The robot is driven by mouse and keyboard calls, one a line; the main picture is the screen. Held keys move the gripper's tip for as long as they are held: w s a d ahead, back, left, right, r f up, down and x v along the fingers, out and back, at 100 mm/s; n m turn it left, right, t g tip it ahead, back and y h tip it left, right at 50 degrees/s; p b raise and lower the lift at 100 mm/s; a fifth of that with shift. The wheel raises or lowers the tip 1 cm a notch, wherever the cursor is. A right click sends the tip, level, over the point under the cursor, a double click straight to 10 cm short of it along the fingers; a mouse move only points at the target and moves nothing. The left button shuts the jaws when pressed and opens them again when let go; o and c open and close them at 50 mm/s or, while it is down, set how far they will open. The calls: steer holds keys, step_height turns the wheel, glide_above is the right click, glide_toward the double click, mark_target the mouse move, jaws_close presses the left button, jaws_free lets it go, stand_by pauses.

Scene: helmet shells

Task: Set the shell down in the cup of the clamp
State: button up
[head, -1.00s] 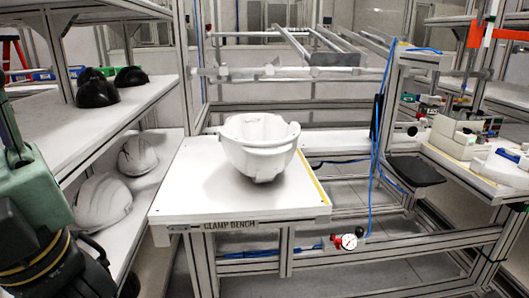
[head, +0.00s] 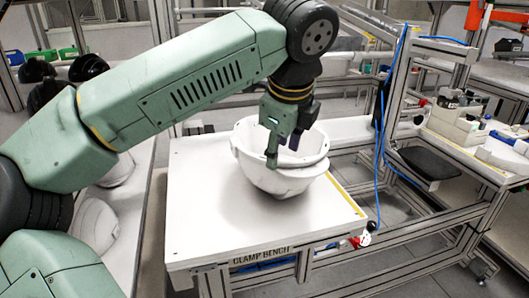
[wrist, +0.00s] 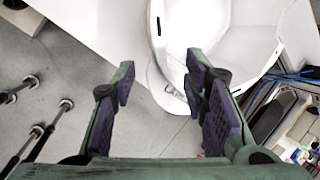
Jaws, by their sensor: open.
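In the wrist view, the shell's rim and wall (wrist: 178,62) show at the top, past the fingertips. My gripper (head: 284,152) points down at the shell's rim, its fingers open. One finger shows in front of the shell's near wall, the other over its opening. In the wrist view, my gripper (wrist: 160,75) has a clear gap between its purple pads.
Shelves with white shells (head: 93,222) and black shells (head: 88,67) stand on the left, partly behind my arm. A blue hose (head: 381,140) hangs from the frame right of the bench. A gauge (head: 371,226) sits at the bench's right front. The bench top's front left is bare.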

mark_target(261, 184)
steer(key=shift+n+y, duration=0.4)
steer(key=shift+w+a+r+p+x, duration=0.1)
steer(key=shift+a+p+x, duration=0.4)
steer(key=shift+x, duration=1.35)
steer(key=shift+w+a+r+p+x, duration=0.15)
steer(key=shift+a+p+x, duration=0.3)
steer(key=shift+x, duration=1.4)
steer(key=shift+w+a+r+p+x, duration=0.1)
steer(key=shift+a+p+x, duration=0.4)
steer(key=shift+x, duration=1.35)
steer(key=shift+d, duration=0.15)
steer(key=shift+c, duration=0.3)
jaws_close()
